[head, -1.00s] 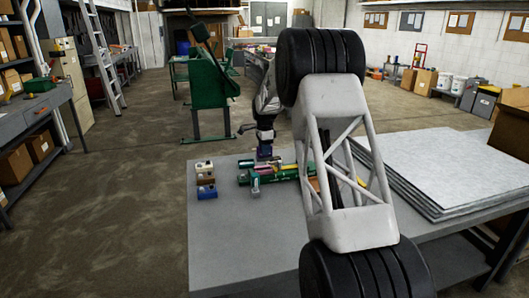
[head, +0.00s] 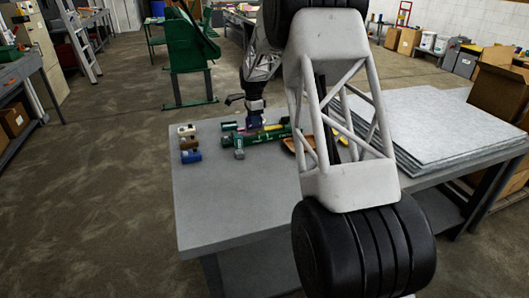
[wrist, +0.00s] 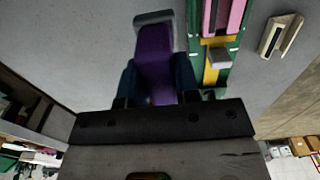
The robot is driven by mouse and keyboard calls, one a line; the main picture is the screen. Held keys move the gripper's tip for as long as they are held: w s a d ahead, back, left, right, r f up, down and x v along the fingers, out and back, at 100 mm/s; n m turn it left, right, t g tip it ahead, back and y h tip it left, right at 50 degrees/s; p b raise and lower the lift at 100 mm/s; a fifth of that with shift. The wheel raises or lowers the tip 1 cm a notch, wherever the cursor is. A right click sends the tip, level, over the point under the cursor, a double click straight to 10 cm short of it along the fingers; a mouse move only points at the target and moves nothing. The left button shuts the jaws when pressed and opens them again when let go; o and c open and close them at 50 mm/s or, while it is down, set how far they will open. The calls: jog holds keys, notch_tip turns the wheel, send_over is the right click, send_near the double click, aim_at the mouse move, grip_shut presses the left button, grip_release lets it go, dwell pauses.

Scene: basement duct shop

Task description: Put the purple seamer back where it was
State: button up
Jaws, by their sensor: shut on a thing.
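The purple seamer (wrist: 155,60) shows in the wrist view, with a grey head at its far end. My gripper (wrist: 157,85) is shut on it, with a dark blue finger on each side. In the head view my gripper (head: 254,119) is at the far side of the grey table, just behind the green rack (head: 268,136). The rack also shows in the wrist view (wrist: 222,74), to the right of the seamer, with pink and yellow tools in it. I cannot tell the gap between the seamer and the table.
A green tool with a grey head (head: 239,145) lies at the rack's front left. A cream (head: 186,130), a brown (head: 189,143) and a blue block (head: 191,156) stand left of it. Grey sheets (head: 430,125) are stacked on the right. The table's front left (head: 225,210) is clear.

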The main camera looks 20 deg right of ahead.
jog(key=s+f, duration=0.2)
jog(key=s, duration=0.7)
jog(key=s+d+f, duration=0.1)
jog(key=s+f, duration=0.2)
jog(key=s, duration=0.6)
jog(key=shift+s+d, duration=0.15)
jog(key=shift+s, duration=0.15)
jog(key=shift+w, duration=0.1)
jog(key=w+d, duration=0.1)
jog(key=w, duration=0.4)
jog(key=w+f, duration=0.1)
jog(key=w, duration=0.4)
jog(key=w+d, duration=0.1)
jog(key=w, duration=0.4)
jog(key=shift+w+d+f, duration=0.2)
jog(key=shift+w+d, duration=0.1)
jog(key=shift+f, duration=1.75)
jog(key=shift+f, duration=0.1)
